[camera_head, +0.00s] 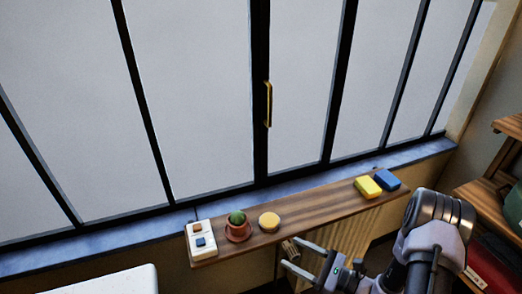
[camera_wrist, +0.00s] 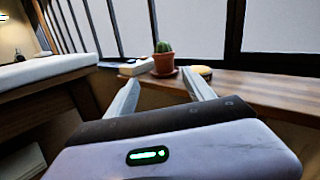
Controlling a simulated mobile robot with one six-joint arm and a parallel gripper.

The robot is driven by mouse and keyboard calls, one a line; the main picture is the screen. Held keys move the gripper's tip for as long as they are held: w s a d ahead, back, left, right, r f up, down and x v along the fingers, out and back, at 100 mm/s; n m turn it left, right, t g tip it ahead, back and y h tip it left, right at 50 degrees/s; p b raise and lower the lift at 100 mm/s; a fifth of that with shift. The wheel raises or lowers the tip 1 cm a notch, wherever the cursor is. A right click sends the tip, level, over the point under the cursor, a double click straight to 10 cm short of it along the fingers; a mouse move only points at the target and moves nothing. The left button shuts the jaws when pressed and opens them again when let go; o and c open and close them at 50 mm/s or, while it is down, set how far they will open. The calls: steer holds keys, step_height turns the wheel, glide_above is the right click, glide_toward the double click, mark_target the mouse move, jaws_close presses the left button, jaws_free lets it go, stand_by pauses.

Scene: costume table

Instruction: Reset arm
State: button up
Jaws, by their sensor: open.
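My gripper (camera_head: 288,255) is open in the head view, its two fingers pointing left, near the front edge of the wooden shelf (camera_head: 310,208). My arm comes in from the lower right of the head view.
On the shelf are a white switch panel (camera_head: 200,241), a potted cactus (camera_head: 237,226), a round yellow item (camera_head: 269,220), a yellow block (camera_head: 368,187) and a blue block (camera_head: 387,179). A window stands behind. A white surface (camera_head: 100,284) is lower left; wooden shelving (camera_head: 490,190) is right.

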steer(key=s+a+r+n+g+h, duration=0.2)
steer(key=s+a+r+n+g, duration=0.3)
steer(key=r, duration=0.3)
steer(key=s+a+r+n+g+h, duration=0.1)
steer(key=s+a+r+n+g, duration=0.3)
steer(key=s+r+n+g, duration=0.25)
steer(key=s+d+r+n+t+h, duration=0.6)
steer(key=s+r+n+t+h, duration=0.1)
steer(key=r+h, duration=0.3)
steer(key=shift+s+d+r+n, duration=0.2)
steer(key=shift+s+r+n, duration=0.2)
steer(key=shift+r, duration=0.2)
steer(key=shift+c, duration=0.2)
